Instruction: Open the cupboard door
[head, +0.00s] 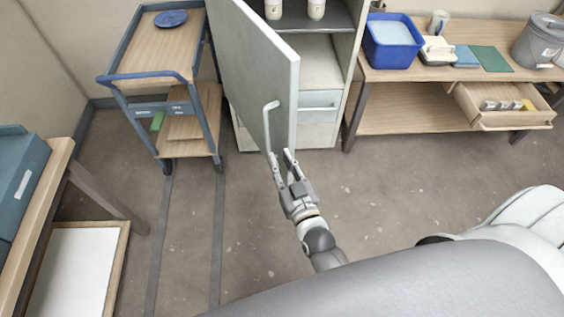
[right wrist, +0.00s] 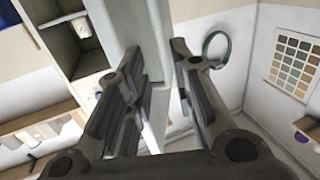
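The cupboard door (head: 255,75) is a pale grey panel, swung well out from the cupboard (head: 325,60), so shelves inside show. Its bar handle (head: 268,122) is on the face turned to the left. My right gripper (head: 280,158) is at the lower part of the door's free edge, below the handle. In the right wrist view its fingers (right wrist: 156,62) are spread, one on each side of the door edge (right wrist: 148,40). Gaps show beside the door, so the fingers do not look clamped on it. My left gripper is not in view.
A blue-framed cart (head: 155,75) with a blue plate (head: 170,18) stands left of the door. A wooden bench (head: 400,73) with a blue tub (head: 392,40) and a grey bucket (head: 540,42) is at the right. The floor (head: 400,190) before the cupboard is clear.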

